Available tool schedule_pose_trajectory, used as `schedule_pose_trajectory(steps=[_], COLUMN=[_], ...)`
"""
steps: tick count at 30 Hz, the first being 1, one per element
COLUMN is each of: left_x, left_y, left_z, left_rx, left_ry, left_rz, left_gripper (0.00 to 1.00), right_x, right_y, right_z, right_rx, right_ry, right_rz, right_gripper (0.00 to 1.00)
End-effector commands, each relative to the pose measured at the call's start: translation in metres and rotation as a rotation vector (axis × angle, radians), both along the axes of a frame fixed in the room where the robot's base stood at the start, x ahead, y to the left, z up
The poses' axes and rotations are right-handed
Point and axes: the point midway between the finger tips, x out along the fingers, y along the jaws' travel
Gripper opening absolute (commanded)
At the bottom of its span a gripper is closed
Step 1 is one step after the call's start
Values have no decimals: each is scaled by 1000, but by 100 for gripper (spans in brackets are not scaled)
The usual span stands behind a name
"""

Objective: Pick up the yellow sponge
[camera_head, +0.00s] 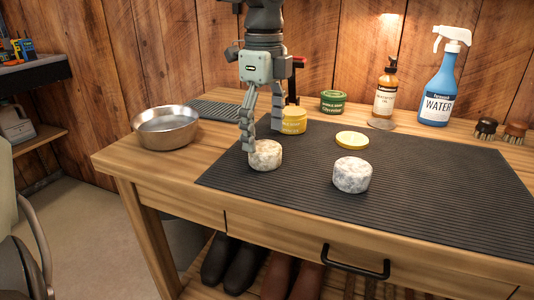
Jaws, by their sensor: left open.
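A flat, round yellow disc (352,140) lies on the black ribbed mat (430,190); it may be the yellow sponge, but I cannot tell for sure. A short yellow tin-like cylinder (293,121) stands to its left, near the back edge of the mat. My left gripper (263,137) points down with its fingers apart and empty, left of both yellow things. Its fingertips are just above or behind a white marbled round block (265,155); I cannot tell whether they touch it. My right gripper is not in view.
A second white marbled block (352,175) sits on the mat. A metal bowl (166,127) stands at the table's left. A green tin (333,101), an amber pump bottle (386,88), a blue spray bottle (442,85) and brushes (486,129) line the back. The mat's front right is clear.

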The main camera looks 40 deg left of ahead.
Motion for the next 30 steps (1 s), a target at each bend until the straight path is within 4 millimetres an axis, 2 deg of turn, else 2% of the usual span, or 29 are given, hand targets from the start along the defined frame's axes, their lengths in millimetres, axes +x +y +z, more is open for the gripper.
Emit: schedule_pose_trajectory(steps=[8, 17, 26, 30], left_x=[2, 3, 3, 3], left_y=[-2, -2, -2, -2], left_z=[-38, -43, -43, -42], left_rx=[-2, -3, -3, -3], left_ry=[2, -2, -2, -2], left_rz=[0, 1, 1, 1], left_gripper=[82, 81, 44, 41], right_x=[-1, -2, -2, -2], right_y=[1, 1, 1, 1], right_z=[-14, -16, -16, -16], right_rx=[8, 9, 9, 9], right_ry=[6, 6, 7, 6], right_rz=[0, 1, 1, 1], right_gripper=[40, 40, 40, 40])
